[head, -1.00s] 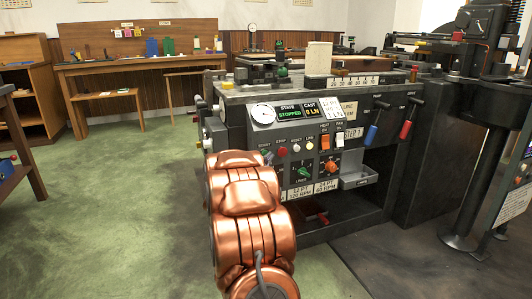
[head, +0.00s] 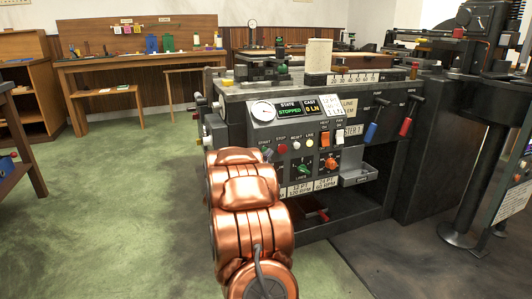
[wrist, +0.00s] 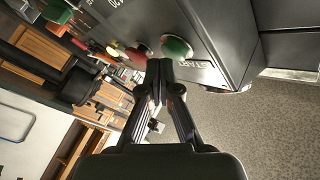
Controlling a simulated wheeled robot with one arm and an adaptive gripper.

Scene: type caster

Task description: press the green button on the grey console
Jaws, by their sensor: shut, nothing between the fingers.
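The green button (wrist: 176,47) is round and sits under a START label on the grey console (head: 235,92). In the wrist view it is just past my fingertips and slightly right of them. My gripper (wrist: 159,64) is shut and empty, its tips pointing at the panel close to the green button. I cannot tell whether they touch it. A red button (wrist: 136,57) lies just left of the tips. In the head view my copper-coloured arm hides the gripper, and the green button is small beside the arm's edge.
The panel also carries the red STOP button (head: 282,148), a green knob (head: 305,167), an orange switch (head: 325,140) and a metal tray (head: 357,176). The green floor (head: 120,200) at left is clear.

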